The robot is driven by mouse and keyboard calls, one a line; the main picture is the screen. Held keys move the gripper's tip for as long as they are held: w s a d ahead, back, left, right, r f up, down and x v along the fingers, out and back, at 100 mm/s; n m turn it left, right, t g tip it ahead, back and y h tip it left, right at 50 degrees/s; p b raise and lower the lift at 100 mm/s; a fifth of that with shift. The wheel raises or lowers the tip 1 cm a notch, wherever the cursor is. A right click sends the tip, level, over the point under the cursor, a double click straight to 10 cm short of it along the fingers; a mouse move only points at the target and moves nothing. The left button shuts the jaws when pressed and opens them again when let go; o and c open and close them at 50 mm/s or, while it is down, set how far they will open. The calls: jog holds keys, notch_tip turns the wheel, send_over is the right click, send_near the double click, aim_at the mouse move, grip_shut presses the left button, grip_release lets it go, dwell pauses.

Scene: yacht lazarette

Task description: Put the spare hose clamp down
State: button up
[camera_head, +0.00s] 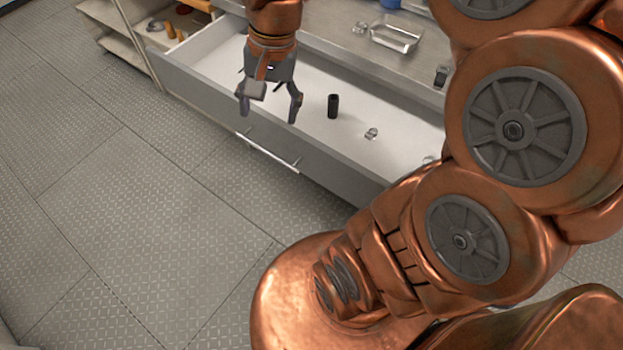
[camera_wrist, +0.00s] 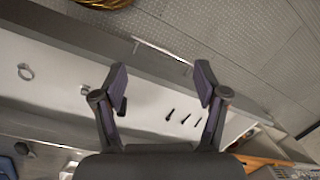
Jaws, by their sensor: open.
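My gripper (camera_head: 268,109) is open over the left part of an open white-lined drawer (camera_head: 217,48). Its two fingers also show in the wrist view (camera_wrist: 160,82), with nothing between them. A small silver hose clamp (camera_head: 371,133) lies on the drawer floor to the right of my gripper; it shows beside the left finger in the wrist view (camera_wrist: 84,89). Another silver ring-shaped clamp (camera_wrist: 25,71) lies farther along the drawer, partly hidden by my arm in the head view. A third small clamp-like piece (camera_head: 359,28) sits on the counter. I cannot tell which is the spare.
Several dark screws (camera_wrist: 185,118) lie on the drawer floor. A metal tray (camera_head: 397,35) sits on the counter (camera_head: 330,42). Shelves (camera_head: 130,40) stand at the left. The plated floor (camera_head: 130,190) is clear.

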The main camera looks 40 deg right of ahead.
jog(key=s+a+f+n+g+h, duration=0.1)
jog(key=s+f+n, duration=0.2)
jog(key=s, duration=0.4)
jog(key=s+a+f+n+g, duration=0.1)
jog(key=s+f+n, duration=0.2)
jog(key=s+n, duration=0.2)
jog(key=s, duration=0.3)
jog(key=shift+a+n+h, duration=0.15)
jog(key=shift+n+h, duration=0.15)
jog(key=shift+h, duration=0.1)
notch_tip(320, 180, up, 5)
jog(key=p, duration=0.4)
jog(key=shift+f+p, duration=0.15)
jog(key=shift+p, duration=0.2)
